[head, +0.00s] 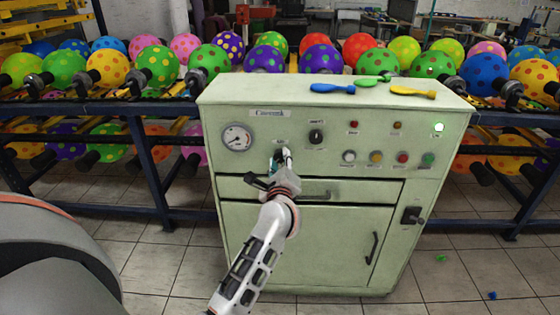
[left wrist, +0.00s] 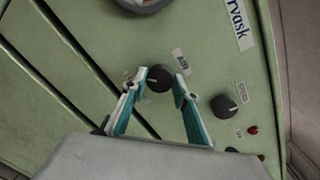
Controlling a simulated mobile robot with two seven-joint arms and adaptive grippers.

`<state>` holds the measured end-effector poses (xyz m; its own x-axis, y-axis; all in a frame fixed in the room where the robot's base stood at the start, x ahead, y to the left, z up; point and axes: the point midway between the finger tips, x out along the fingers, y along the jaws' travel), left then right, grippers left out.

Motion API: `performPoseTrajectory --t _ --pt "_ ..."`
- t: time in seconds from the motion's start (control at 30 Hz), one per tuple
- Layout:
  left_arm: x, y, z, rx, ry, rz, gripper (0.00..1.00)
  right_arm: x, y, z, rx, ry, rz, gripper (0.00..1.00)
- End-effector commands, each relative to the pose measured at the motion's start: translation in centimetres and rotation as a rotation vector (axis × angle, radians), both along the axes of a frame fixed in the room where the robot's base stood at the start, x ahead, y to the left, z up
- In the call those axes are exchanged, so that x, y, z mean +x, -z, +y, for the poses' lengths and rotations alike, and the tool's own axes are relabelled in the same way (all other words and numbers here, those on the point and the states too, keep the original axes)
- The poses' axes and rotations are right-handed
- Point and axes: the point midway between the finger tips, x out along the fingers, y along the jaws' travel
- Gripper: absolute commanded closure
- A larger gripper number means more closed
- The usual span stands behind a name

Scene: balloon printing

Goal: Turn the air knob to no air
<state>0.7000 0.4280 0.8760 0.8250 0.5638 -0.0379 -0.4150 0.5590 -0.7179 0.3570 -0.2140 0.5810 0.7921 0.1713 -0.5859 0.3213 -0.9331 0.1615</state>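The pale green control cabinet (head: 235,105) stands in front of me. In the left wrist view the round black air knob (left wrist: 159,78) sits beside a small label reading "AIR" (left wrist: 181,60). My left gripper (head: 281,158) is at the cabinet's upper front panel and hides the air knob in the head view. In the left wrist view its teal-and-white fingers (left wrist: 162,76) are spread, one on each side of the air knob. The left fingertip looks very near the knob; contact is unclear. The knob's pointer mark is too small to read. My right gripper is not in view.
A second black knob (head: 316,136) is right of the air knob, and a pressure gauge (head: 237,137) is to its left. Lights and buttons fill the panel's right side. Flat balloons (head: 332,88) lie on top. Racks of spotted balloons (head: 157,64) stand behind.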

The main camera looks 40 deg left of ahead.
Motion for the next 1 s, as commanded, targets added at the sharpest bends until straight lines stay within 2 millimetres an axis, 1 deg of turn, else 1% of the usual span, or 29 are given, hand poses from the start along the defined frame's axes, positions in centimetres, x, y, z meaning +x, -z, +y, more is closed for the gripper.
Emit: performPoseTrajectory --t 0.07,0.37,0.47,0.57,0.9,1.0 --pt "0.0 0.0 0.0 0.000 0.001 0.001 0.55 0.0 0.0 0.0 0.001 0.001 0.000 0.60" --pt "0.0 0.0 0.0 0.001 0.001 0.000 0.55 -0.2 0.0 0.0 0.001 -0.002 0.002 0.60" --pt "-0.3 0.0 -0.3 0.002 0.001 0.001 0.55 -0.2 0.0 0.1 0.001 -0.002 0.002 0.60" --pt "-1.3 0.0 -0.9 0.000 0.001 0.001 0.55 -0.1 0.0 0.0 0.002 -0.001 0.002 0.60" --pt "-6.9 -0.2 -4.7 0.000 0.001 0.002 0.55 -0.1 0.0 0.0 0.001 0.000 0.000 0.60" --pt "-8.2 -0.3 -5.6 -0.001 0.000 0.001 0.55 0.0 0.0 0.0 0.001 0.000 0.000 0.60"
